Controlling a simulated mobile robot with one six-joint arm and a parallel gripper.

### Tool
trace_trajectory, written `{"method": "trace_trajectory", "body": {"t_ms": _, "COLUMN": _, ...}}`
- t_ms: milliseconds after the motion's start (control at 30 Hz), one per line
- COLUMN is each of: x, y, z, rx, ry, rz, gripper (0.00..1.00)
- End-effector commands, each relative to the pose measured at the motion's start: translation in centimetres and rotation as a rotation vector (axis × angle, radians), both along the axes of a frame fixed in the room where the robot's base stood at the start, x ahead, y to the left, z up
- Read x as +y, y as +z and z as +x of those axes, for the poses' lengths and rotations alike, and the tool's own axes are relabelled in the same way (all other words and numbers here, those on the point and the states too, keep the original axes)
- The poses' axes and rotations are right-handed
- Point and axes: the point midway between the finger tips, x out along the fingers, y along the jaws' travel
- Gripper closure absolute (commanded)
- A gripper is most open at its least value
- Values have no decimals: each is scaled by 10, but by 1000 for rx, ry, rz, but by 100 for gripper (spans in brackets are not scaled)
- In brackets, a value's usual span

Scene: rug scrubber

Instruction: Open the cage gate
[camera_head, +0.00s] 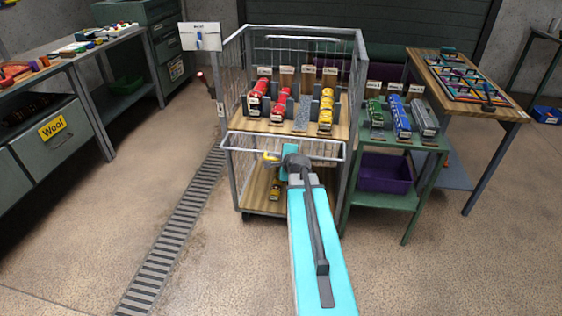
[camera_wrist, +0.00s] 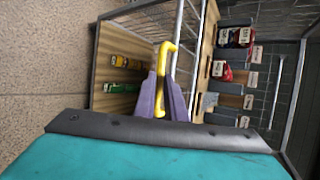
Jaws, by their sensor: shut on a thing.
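The wire cage (camera_head: 355,100) stands in the middle of the head view. Its low white-wire gate (camera_head: 236,145) spans the front, just below the upper shelf's edge; its exact tilt is hard to tell. The gate's wires also show in the wrist view (camera_wrist: 190,40). A yellow handle (camera_head: 270,156) is at the gate's front. My gripper (camera_head: 288,157) reaches it from the front. In the wrist view, the purple fingers of my gripper (camera_wrist: 165,97) are shut on the yellow handle (camera_wrist: 164,58), whose bent upper end sticks out beyond them.
Toy vehicles (camera_head: 280,104) stand on the cage's upper shelf. A green side table (camera_head: 392,143) with more vehicles stands close on the right. A workbench (camera_head: 75,60) is at the left. The floor left of the cage, with a drain grate (camera_head: 180,225), is clear.

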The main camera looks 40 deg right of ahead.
Motion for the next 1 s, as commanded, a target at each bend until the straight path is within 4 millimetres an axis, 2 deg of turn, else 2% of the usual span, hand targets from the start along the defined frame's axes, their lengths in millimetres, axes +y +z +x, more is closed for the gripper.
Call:
{"method": "trace_trajectory", "body": {"t_ms": 33, "x": 10, "y": -18, "z": -3, "rx": 34, "ry": 19, "rz": 30, "gripper": 100}}
{"method": "trace_trajectory", "body": {"t_ms": 133, "x": 8, "y": -18, "z": -4, "rx": 34, "ry": 16, "rz": 30, "gripper": 100}}
{"method": "trace_trajectory", "body": {"t_ms": 167, "x": 7, "y": -18, "z": -4, "rx": 34, "ry": 15, "rz": 30, "gripper": 86}}
{"method": "trace_trajectory", "body": {"t_ms": 267, "x": 5, "y": -17, "z": -5, "rx": 34, "ry": 13, "rz": 30, "gripper": 71}}
{"method": "trace_trajectory", "body": {"t_ms": 667, "x": 2, "y": -13, "z": -9, "rx": 34, "ry": 8, "rz": 26, "gripper": 71}}
{"method": "trace_trajectory", "body": {"t_ms": 1000, "x": 9, "y": 2, "z": -29, "rx": 30, "ry": 6, "rz": 25, "gripper": 71}}
